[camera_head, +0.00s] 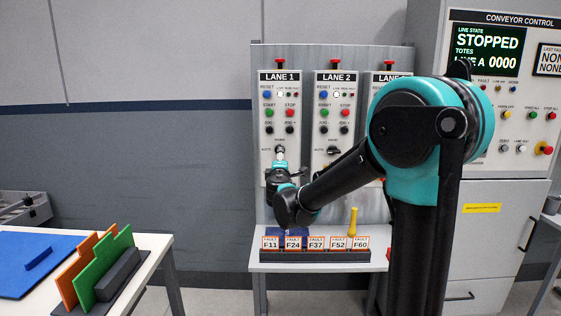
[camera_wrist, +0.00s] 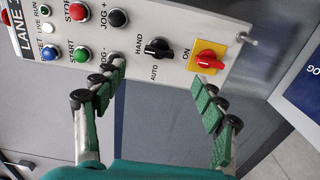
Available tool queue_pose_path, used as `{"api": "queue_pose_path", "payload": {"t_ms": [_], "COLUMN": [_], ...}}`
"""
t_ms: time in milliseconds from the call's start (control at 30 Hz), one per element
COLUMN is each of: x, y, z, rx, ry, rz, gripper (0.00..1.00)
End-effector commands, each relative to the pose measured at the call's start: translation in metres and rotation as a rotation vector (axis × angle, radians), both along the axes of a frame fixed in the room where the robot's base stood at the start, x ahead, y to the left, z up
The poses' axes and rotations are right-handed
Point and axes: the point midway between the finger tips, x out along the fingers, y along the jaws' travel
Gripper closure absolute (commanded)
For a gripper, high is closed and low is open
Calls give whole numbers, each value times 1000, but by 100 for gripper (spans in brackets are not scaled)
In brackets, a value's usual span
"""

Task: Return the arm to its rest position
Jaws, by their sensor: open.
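My gripper (camera_head: 281,160) is in front of the lower part of the LANE 1 panel (camera_head: 269,90), with my arm reaching left to it. In the wrist view my gripper (camera_wrist: 160,88) is open and empty, its green-padded fingers wide apart. Between and beyond the fingertips is a lane panel (camera_wrist: 135,22), its lane number cut off. A red rotary switch (camera_wrist: 207,60) on a yellow plate points to the ON mark. A black HAND/AUTO selector (camera_wrist: 157,48) sits beside it. I cannot tell whether a fingertip touches the panel.
The LANE 2 panel (camera_head: 335,95) and a partly hidden third panel stand to the right. Below is a shelf with fault cards (camera_head: 315,243) and a yellow object (camera_head: 352,222). A control cabinet (camera_head: 490,215) is at right. A table (camera_head: 150,250) with boards is at left.

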Motion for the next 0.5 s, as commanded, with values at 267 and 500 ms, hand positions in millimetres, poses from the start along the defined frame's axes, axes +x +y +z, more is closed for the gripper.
{"api": "queue_pose_path", "payload": {"t_ms": [267,500], "x": [-1,-15], "y": [0,-47], "z": [0,-15], "rx": [0,103], "ry": [0,53], "rz": [0,-94], "gripper": [29,29]}}
